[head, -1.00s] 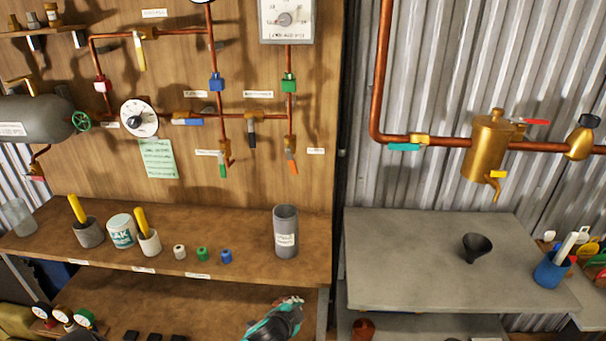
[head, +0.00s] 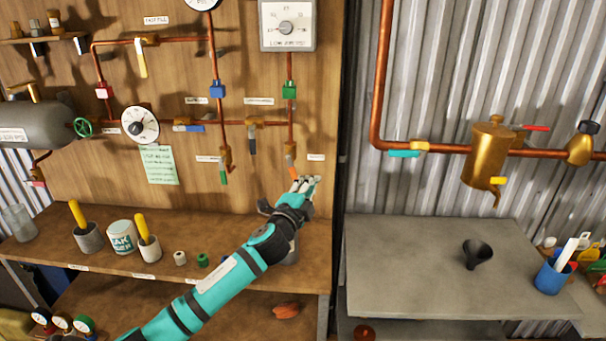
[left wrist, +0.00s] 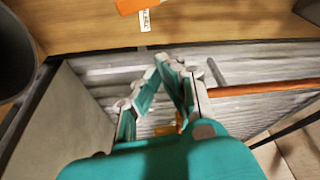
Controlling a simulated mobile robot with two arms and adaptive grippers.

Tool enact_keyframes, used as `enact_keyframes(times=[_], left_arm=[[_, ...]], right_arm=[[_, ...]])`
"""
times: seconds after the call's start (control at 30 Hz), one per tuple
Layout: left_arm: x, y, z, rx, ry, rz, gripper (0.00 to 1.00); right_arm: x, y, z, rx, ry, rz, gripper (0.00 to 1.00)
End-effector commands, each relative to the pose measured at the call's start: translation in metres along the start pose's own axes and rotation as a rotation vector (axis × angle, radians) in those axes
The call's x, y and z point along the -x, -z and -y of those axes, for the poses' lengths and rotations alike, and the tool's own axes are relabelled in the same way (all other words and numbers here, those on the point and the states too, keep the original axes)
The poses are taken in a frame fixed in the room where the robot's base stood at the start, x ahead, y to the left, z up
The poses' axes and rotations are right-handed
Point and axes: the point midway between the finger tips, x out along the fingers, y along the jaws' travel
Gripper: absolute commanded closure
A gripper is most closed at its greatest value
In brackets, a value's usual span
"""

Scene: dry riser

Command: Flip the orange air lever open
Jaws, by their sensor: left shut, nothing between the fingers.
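The orange air lever (head: 292,172) hangs down from a brass valve at the bottom of the right copper pipe on the wooden board. My left gripper (head: 303,184) is shut and empty, with its tips just below and right of the lever in the head view. I cannot tell whether they touch it. In the left wrist view, an orange piece (left wrist: 133,5), likely the lever, is cut by the top edge. The shut fingers (left wrist: 170,62) show below it, with a visible gap in the picture. My right gripper is not in view.
A green-handled lever (head: 223,174) hangs left of the orange one. A grey cylinder (head: 293,250) stands on the shelf, partly hidden behind my left arm. A gauge box (head: 287,25) is above. A grey bench (head: 400,270) with a black funnel (head: 477,254) is at right.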

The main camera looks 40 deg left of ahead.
Motion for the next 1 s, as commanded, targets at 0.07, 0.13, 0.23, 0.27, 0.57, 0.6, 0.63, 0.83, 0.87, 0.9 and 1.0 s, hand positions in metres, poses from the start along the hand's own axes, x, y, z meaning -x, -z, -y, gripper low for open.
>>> enact_keyframes(times=[0.07, 0.13, 0.23, 0.27, 0.57, 0.6, 0.63, 0.83, 0.87, 0.9, 1.0], left_arm=[[-0.018, 0.001, 0.003, 0.002, 0.001, 0.002, 1.0], [-0.03, 0.001, 0.003, 0.002, 0.001, 0.003, 1.0], [-0.047, 0.0, 0.002, 0.003, 0.001, 0.003, 1.0], [-0.051, 0.0, 0.002, 0.003, 0.0, 0.002, 1.0], [-0.04, -0.033, -0.001, 0.001, -0.003, 0.002, 1.0], [-0.04, -0.035, -0.001, 0.001, -0.003, 0.001, 1.0], [-0.039, -0.036, -0.001, 0.001, -0.002, 0.001, 1.0], [-0.038, -0.038, -0.001, 0.002, -0.001, 0.001, 1.0], [-0.038, -0.038, -0.001, 0.002, -0.001, 0.001, 1.0], [-0.038, -0.038, -0.001, 0.002, -0.001, 0.001, 1.0], [-0.038, -0.038, 0.0, 0.0, -0.001, 0.001, 1.0]], right_arm=[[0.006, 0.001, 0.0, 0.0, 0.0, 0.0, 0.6], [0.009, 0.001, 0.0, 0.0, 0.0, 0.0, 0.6], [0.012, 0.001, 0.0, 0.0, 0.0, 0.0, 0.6], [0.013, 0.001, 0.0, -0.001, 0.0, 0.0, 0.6], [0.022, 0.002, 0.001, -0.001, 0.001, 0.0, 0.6], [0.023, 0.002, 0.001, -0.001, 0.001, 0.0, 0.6], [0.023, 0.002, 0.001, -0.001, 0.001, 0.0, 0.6], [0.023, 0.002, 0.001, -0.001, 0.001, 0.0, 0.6], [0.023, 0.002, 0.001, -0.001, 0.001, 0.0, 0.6], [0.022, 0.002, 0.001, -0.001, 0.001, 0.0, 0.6], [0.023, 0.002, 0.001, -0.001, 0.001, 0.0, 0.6]])
